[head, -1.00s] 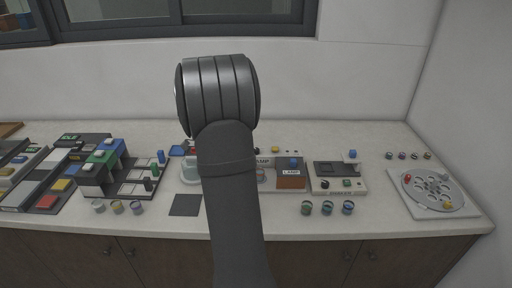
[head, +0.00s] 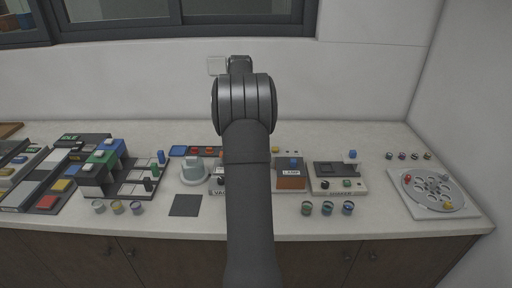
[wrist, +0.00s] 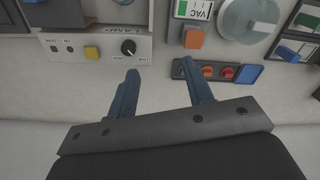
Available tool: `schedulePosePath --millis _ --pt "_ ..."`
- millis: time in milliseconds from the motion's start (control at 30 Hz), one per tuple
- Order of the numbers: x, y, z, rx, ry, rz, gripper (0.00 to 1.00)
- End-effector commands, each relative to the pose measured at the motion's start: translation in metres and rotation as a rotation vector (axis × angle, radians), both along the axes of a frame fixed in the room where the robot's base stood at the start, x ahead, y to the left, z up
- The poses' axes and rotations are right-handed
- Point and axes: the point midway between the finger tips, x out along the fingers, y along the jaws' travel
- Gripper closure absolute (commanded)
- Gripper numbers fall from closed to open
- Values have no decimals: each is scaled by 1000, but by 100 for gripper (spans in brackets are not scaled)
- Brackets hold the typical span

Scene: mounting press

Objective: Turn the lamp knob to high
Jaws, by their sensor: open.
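In the wrist view a black round knob (wrist: 128,47) with a pale pointer line sits on a white panel (wrist: 70,47), beside a yellow button (wrist: 91,52). In the head view a brown box (head: 290,184) carries a label that seems to read LAMP. My arm hides the gripper there.
In the wrist view a strip with red buttons (wrist: 208,71) and a blue pad (wrist: 249,74) lies close to the right finger. A VAC unit (wrist: 195,9) and a pale round dome (wrist: 250,18) stand nearby. The right side holds a round carousel (head: 414,184).

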Motion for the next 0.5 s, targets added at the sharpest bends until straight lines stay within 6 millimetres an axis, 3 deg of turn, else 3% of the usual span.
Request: schedulePosePath --millis 300,500 --pt "24 -38 40 -29 1 572 53" --pt "28 -52 54 -37 6 789 53"
